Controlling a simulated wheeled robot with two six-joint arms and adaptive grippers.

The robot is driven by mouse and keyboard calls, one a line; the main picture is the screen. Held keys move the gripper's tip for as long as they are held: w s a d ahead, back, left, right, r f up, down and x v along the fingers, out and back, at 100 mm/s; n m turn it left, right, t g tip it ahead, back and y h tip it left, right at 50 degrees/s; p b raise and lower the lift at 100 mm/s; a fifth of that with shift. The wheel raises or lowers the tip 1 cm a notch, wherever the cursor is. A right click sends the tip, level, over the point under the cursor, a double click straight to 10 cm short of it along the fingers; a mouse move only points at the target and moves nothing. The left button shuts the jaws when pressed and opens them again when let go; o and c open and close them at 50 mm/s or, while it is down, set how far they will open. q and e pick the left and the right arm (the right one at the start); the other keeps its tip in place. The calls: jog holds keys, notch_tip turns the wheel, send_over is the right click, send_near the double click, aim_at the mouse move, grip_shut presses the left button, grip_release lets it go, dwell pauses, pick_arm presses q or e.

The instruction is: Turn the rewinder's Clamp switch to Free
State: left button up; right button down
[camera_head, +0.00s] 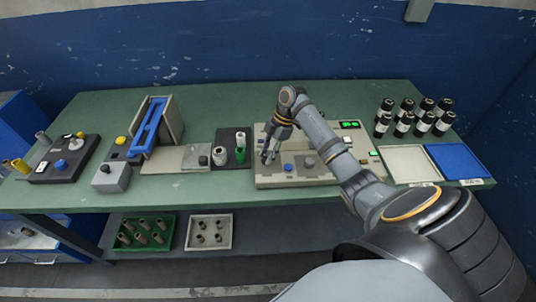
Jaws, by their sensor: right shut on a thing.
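A beige machine (325,179) with knobs and green displays stands on the green bench, centre right; it appears to be the rewinder. My right arm reaches over it from the right. My right gripper (267,156) points down at the left part of its panel and is shut on a small control there, apparently the Clamp switch. The fingers mostly hide the switch, and its labels and position are too small to read. A blue knob (288,168) and a grey knob (309,161) sit just right of the gripper. My left gripper is not in view.
Left of the machine are a dark plate with a white and a green roll (240,153), a blue-channelled unit (150,125) and a grey box (111,177). Several black bottles (424,123), a white tray (410,180) and a blue tray (458,177) are at right.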

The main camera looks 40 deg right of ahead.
jog(key=shift+n, duration=0.5)
jog(key=c, duration=1)
grip_release()
jog(key=shift+d+r, duration=0.1)
jog(key=shift+r, duration=0.1)
jog(key=v, duration=0.7)
jog(key=shift+w, duration=0.15)
